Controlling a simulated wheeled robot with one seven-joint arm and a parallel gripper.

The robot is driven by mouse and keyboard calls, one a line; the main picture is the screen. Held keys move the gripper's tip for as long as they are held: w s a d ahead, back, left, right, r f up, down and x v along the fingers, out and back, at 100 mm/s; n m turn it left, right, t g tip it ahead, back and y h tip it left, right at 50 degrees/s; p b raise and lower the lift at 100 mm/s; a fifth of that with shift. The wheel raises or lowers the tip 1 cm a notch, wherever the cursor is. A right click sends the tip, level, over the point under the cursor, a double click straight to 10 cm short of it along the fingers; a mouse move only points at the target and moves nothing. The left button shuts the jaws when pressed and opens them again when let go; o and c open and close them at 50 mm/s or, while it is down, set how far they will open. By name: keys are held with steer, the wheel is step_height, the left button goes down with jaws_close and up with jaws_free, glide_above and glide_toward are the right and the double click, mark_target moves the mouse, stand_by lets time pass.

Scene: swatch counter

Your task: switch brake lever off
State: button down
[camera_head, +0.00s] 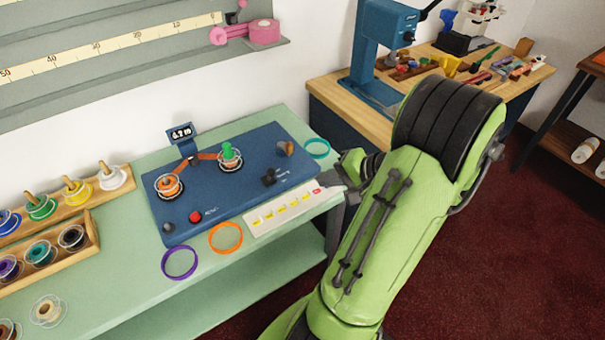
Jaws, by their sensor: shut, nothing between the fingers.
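A blue winding panel (222,205) lies on the pale green counter. A small black lever (269,178) stands on its right part, beside small white lettering too small to read; I take it for the brake lever. Whether it is set on or off I cannot tell. My gripper (328,182) is at the panel's right, beyond the white strip's right end, apart from the lever. Its fingers are shut and empty, pointing left. My green arm hides part of the counter's right end.
On the panel are an orange spool (168,185), a green spool (229,157), a red button (195,216) and a brown-and-grey knob (286,148). A white strip (296,208) with yellow marks lies in front. Rings lie around the panel. Spool racks stand left.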

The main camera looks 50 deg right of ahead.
mark_target(270, 175)
steer(key=b+x, duration=0.3)
steer(key=x, duration=0.6)
steer(key=shift+w+a+f, duration=0.1)
steer(key=shift+a+f, duration=0.05)
steer(key=shift+f, duration=0.1)
steer(key=w, duration=0.1)
steer(key=w+r, duration=0.1)
steer(key=shift+w+a, duration=0.25)
steer(key=shift+w, duration=0.1)
steer(key=shift+w+a, duration=0.1)
steer(key=shift+w, duration=0.35)
steer(key=shift+r, duration=0.1)
steer(key=shift+r+p, duration=0.1)
steer(key=shift+p, duration=0.2)
